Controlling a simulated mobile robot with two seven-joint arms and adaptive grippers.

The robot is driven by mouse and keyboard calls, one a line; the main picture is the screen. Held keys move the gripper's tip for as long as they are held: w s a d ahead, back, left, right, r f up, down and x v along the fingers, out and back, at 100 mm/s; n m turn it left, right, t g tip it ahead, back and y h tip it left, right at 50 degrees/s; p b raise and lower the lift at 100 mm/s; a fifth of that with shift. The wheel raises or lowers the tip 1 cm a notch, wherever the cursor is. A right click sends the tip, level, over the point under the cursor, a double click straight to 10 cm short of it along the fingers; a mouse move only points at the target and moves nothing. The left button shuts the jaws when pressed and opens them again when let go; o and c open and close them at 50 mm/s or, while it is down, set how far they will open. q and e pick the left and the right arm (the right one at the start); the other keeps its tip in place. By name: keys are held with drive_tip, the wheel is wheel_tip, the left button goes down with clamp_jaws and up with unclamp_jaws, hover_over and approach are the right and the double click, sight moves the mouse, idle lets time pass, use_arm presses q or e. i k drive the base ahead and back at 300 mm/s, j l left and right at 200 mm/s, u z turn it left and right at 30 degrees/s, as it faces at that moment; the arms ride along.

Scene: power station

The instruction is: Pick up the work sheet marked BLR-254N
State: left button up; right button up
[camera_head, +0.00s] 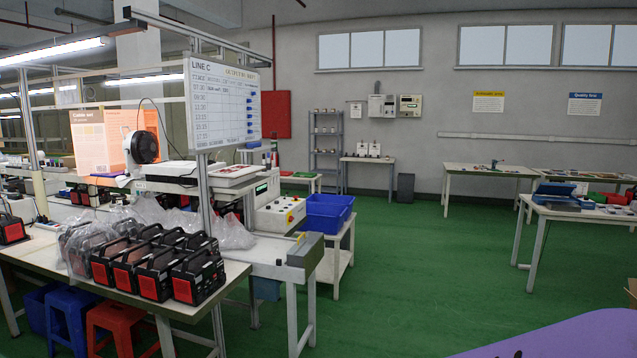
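I cannot make out a work sheet marked BLR-254N; no such marking is legible. An orange printed sheet (98,138) headed with what looks like "Cable set" stands upright above the left workbench. A whiteboard (225,105) headed "LINE C" hangs on a metal post beside it. A flat white item (235,171), possibly paper or a tray, lies on the shelf below the board. Neither of my grippers can be made out in the view.
Black-and-red devices (150,262) and plastic bags crowd the left bench (235,274). Blue bins (326,213) sit beside it, stools (113,318) underneath. A table with a blue case (556,193) stands at right. Open green floor (410,260) lies between. A purple surface (570,340) fills the bottom right.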

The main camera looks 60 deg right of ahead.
sight(356, 109)
drive_tip(key=i+l+z, duration=0.2)
drive_tip(key=l, duration=0.2)
drive_tip(key=l+z, duration=0.15)
drive_tip(key=l, duration=0.2)
drive_tip(key=i+l+z, duration=0.25)
drive_tip(key=l+z, duration=0.25)
drive_tip(key=i+l+z, duration=0.35)
drive_tip(key=l+z, duration=0.15)
drive_tip(key=i+l+z, duration=0.7)
drive_tip(key=z, duration=0.3)
drive_tip(key=i+z, duration=0.2)
drive_tip(key=i, duration=8.2)
